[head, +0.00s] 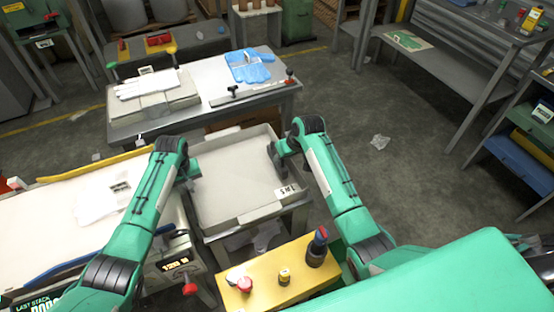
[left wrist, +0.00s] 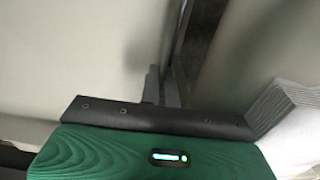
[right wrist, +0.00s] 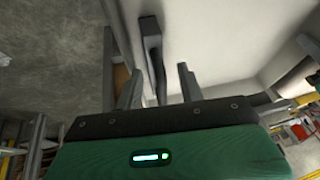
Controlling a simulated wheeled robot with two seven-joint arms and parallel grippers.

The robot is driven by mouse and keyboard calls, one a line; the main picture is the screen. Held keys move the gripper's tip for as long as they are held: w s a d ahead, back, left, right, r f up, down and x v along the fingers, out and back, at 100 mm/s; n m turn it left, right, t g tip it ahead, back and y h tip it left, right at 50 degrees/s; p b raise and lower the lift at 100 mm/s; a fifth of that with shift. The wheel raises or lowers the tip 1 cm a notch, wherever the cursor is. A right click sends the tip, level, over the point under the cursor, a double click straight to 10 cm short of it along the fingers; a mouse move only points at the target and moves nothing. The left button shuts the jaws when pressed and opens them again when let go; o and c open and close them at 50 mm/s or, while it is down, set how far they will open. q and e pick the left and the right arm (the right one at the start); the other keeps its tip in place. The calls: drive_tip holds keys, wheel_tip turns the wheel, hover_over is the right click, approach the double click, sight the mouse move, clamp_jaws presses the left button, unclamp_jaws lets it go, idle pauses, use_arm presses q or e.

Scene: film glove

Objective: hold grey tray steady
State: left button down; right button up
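The grey tray (head: 240,190) is a shallow, open, empty box on a metal stand in the middle of the head view. A white label is on its near right corner. My left gripper (head: 193,170) is at the tray's left wall; in the left wrist view its fingers (left wrist: 165,88) are close together on the tray's edge. My right gripper (head: 275,160) is at the right wall. In the right wrist view its fingers (right wrist: 160,88) are apart, with the tray's dark handle (right wrist: 152,45) between them. Contact there cannot be made out.
A table (head: 215,85) behind holds blue gloves (head: 250,66) and white gloves (head: 148,84). A pale work surface (head: 60,215) lies at the left. A yellow control box (head: 270,282) stands in front of the tray. The floor at the right is mostly clear.

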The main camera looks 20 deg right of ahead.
use_arm(q)
drive_tip(key=shift+a, duration=0.15)
drive_tip(key=c, duration=1.6)
unclamp_jaws()
use_arm(e)
drive_tip(key=v, duration=1.1)
drive_tip(key=shift+d, duration=0.2)
use_arm(q)
drive_tip(key=shift+o, duration=0.2)
use_arm(e)
drive_tip(key=shift+s+r, duration=0.1)
use_arm(q)
wheel_tip(320, 180, up, 12)
use_arm(e)
drive_tip(key=shift+a, duration=0.1)
